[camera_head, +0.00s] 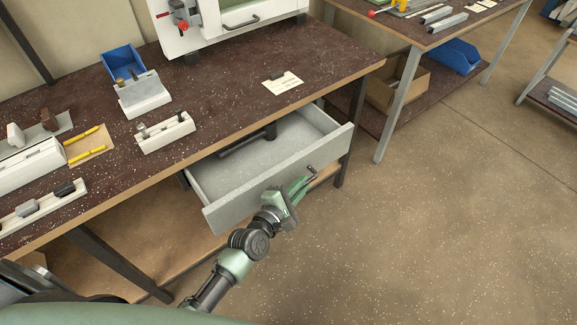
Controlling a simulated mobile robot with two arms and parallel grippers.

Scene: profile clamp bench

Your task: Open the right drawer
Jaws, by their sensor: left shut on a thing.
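The right drawer (222,210) is a light grey box under the front of the dark speckled bench. It stands pulled well out, and its inside shows. A dark bar-like shape with a short upright part (270,131) shows at its back, partly under the bench edge. My left gripper (304,181) is at the drawer's front face, toward its right part, shut on the drawer handle (312,173). The gripper hides part of the handle. My right gripper is not in view.
On the bench (220,85) are a blue bin (123,61), a pale block (144,94), a white holder (165,132), a label card (283,83) and a white machine (225,22). A second table (450,35) stands at the right. The floor before the drawer is clear.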

